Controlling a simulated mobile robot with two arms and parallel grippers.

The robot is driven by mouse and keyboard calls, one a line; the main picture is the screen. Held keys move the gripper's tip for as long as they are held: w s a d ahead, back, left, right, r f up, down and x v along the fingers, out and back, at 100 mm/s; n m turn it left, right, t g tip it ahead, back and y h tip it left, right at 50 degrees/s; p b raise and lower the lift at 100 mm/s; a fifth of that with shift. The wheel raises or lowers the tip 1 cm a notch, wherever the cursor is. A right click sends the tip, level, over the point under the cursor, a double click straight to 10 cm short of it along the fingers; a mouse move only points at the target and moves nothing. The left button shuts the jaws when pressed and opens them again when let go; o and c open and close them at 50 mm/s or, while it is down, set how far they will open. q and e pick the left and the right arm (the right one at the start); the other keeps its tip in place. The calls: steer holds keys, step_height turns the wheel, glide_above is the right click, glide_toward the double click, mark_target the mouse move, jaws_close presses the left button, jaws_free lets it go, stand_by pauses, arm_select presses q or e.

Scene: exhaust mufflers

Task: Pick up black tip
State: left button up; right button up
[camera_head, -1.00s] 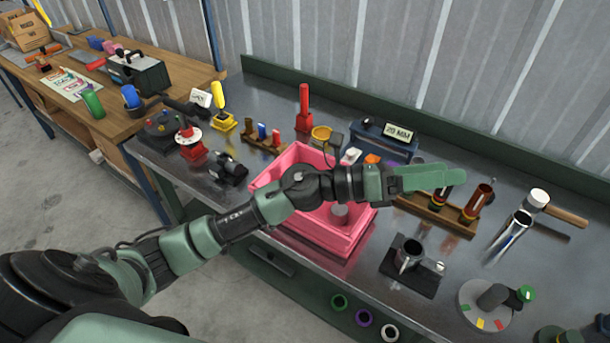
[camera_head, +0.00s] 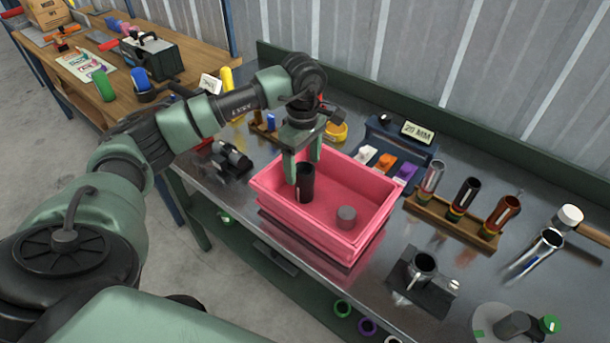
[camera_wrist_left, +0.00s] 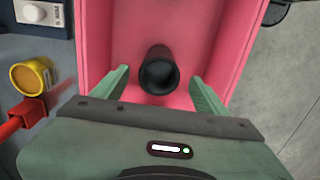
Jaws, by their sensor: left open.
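A black tip (camera_head: 306,186), a dark hollow tube, stands in the left part of the pink bin (camera_head: 335,251). In the left wrist view the black tip (camera_wrist_left: 159,73) shows its open end towards the camera, between the two green fingers. My left gripper (camera_head: 303,164) is open and points down over the bin, with its fingers at either side of the tip's upper part. The left gripper (camera_wrist_left: 158,78) shows a gap between each finger and the tip. My right gripper is out of view.
A wooden rack (camera_head: 452,224) with chrome, black and brown tubes stands to the right. A blue holder (camera_head: 390,148) with a 20 MM sign is behind. The bin's walls surround the tip.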

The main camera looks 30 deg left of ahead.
arm_select(q)
step_height(320, 180, down, 4)
steer(key=shift+d+r+p, duration=0.1)
steer(key=shift+p, duration=0.8)
steer(key=shift+f, duration=0.55)
steer(key=shift+w, duration=0.1)
steer(key=c, duration=1.3)
steer(key=shift+c, duration=0.2)
